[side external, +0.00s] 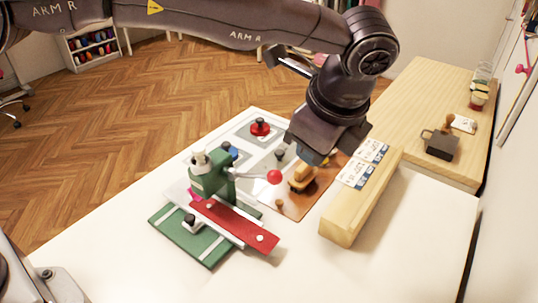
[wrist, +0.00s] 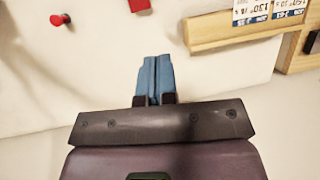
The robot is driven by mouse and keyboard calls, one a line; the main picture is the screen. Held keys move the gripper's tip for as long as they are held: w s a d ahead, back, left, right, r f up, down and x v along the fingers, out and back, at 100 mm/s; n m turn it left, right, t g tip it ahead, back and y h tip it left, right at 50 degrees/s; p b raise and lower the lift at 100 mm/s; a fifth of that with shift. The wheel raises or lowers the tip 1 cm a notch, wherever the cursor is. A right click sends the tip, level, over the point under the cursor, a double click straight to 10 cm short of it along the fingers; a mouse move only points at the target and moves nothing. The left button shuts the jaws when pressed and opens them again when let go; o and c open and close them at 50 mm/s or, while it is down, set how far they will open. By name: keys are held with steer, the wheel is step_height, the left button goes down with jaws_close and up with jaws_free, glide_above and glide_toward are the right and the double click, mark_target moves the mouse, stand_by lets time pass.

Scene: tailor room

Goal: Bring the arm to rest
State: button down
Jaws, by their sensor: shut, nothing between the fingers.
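My gripper (side external: 313,158) points down over the white table in the side external view, at the end of my dark arm. It hangs above or near a brown board with a wooden-handled tool (side external: 302,176); I cannot tell the gap between them. In the wrist view its two blue fingers (wrist: 151,75) lie together with nothing between them, over bare white table.
A green press (side external: 209,176) with a red ball lever and red strip (side external: 235,225) stands left of my gripper. A wooden block (side external: 358,205) with printed cards (side external: 363,163) is to the right. The white table's front (side external: 290,270) is clear.

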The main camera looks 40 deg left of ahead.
steer(key=s+a+r+n+t+h, duration=0.1)
steer(key=s+a+r+n, duration=0.3)
steer(key=s+a+n, duration=0.5)
steer(key=s+a+r+n+t+h, duration=0.2)
steer(key=s+a+n, duration=0.7)
steer(key=a, duration=1)
steer(key=shift+s+a+r+t+h, duration=0.4)
steer(key=shift+s+r, duration=0.75)
steer(key=shift+s, duration=1.2)
